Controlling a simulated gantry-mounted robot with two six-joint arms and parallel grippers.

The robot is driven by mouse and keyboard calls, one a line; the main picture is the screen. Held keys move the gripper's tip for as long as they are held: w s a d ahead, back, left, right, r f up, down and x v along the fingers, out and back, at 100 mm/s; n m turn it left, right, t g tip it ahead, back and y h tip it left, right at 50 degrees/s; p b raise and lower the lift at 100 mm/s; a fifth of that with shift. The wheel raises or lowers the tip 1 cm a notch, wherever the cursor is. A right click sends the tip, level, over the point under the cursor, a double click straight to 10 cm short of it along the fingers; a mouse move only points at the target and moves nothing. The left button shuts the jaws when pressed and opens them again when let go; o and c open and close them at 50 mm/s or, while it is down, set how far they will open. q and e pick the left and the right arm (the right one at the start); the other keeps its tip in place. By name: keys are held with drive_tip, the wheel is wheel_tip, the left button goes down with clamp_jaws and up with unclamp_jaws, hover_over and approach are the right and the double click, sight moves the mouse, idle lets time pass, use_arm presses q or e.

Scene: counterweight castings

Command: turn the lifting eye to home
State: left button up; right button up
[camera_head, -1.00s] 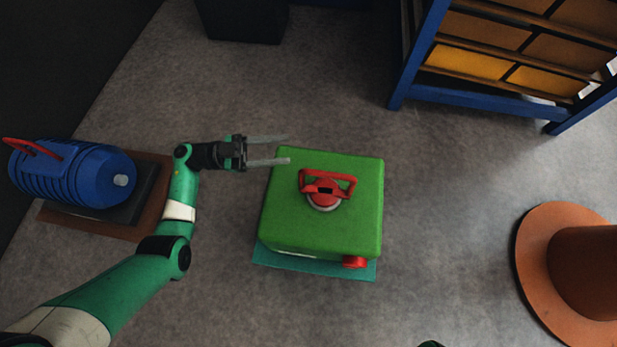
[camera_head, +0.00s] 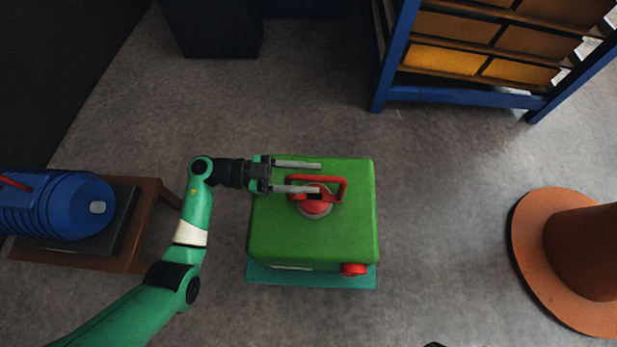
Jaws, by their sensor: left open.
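The counterweight casting is a green block (camera_head: 275,232) standing on a teal base in the middle of the view. On its top sits a red lifting eye (camera_head: 334,195), a loop rising from a round red boss with a pale ring around it. My left gripper (camera_head: 320,178) reaches in from the left over the block's far left part. It is open, with two long pale fingers pointing right. The nearer finger overlaps the left part of the eye in the picture; I cannot tell whether they touch. The farther finger lies beyond the eye. My right gripper does not show.
A red knob (camera_head: 354,269) sticks out at the block's near right side. A blue motor-like body (camera_head: 60,205) lies on a brown stand at the left. A blue rack (camera_head: 455,97) with yellow bins stands at the back right. An orange round-flanged piece (camera_head: 532,270) stands at the right.

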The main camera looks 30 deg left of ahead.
use_arm(q)
drive_tip(key=shift+w+d, duration=0.1)
drive_tip(key=shift+d, duration=0.1)
clamp_jaws()
idle(1.3)
